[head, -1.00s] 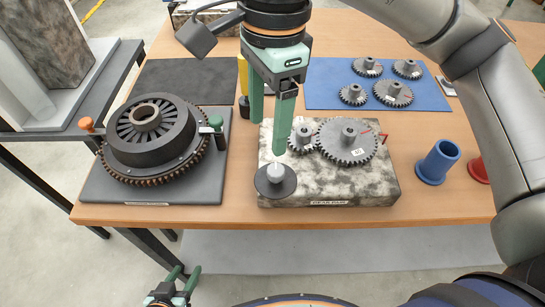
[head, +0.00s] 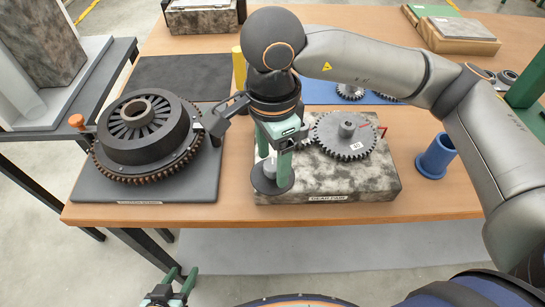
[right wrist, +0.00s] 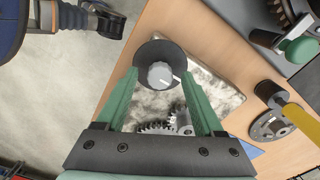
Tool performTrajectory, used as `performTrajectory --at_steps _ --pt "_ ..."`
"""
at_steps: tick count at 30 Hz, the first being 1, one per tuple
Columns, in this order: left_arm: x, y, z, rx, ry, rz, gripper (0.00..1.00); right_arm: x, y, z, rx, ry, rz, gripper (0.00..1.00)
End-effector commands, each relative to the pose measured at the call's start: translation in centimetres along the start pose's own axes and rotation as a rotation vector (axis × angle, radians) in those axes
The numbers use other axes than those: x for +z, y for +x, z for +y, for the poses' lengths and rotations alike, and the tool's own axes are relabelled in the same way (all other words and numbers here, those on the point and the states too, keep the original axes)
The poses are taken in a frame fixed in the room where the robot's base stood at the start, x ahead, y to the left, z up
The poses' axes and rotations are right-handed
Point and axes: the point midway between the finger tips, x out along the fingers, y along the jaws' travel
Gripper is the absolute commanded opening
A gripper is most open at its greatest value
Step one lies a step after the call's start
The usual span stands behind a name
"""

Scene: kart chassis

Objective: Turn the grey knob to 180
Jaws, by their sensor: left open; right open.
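The grey knob (right wrist: 160,75) sits on a round black dial plate (right wrist: 152,55) at the front left corner of the marbled gear base (head: 350,185). In the right wrist view a white pointer mark on the knob points to the right and slightly down. My right gripper (head: 273,165) is above the dial, pointing down, with its green fingers open on either side of the knob. I cannot tell whether they touch it. In the head view the fingers partly hide the knob (head: 269,169). My left gripper (head: 170,285) is open and empty, low at the bottom edge.
A large toothed gear (head: 346,136) stands on the base behind the dial. A turbine-like rotor (head: 140,130) is on a grey plate to the left. A blue cup (head: 436,158) stands at the right. A dark mat (head: 175,78) lies behind the rotor.

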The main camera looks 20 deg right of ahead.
Motion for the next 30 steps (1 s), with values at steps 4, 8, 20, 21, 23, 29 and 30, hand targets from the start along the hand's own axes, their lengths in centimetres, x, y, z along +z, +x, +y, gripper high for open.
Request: performTrajectory --at_steps 4,8,20,21,23,29,30 --pt "0.01 -0.02 -0.04 -0.001 0.000 0.000 0.50 -0.01 0.16 0.01 0.000 0.000 0.000 0.69" --pt "0.01 -0.03 -0.06 -0.001 0.000 0.000 0.50 0.00 0.14 0.01 0.000 -0.001 0.000 0.69" --pt "0.01 -0.04 -0.08 -0.002 0.000 0.000 0.50 0.02 0.10 0.00 0.000 -0.001 0.000 0.24" --pt "0.01 -0.05 -0.09 -0.002 0.000 0.000 0.50 0.02 0.10 0.00 0.000 -0.001 -0.001 0.20" --pt "0.01 -0.05 -0.08 -0.002 0.000 0.000 0.50 0.02 0.09 0.00 0.000 -0.001 -0.001 0.13" --pt "0.01 -0.05 -0.08 -0.001 0.000 0.000 0.50 0.03 0.08 0.00 0.000 -0.001 -0.001 0.00" --pt "0.01 -0.05 -0.08 -0.001 0.000 0.000 0.50 0.03 0.08 0.00 0.000 -0.001 -0.001 0.00"
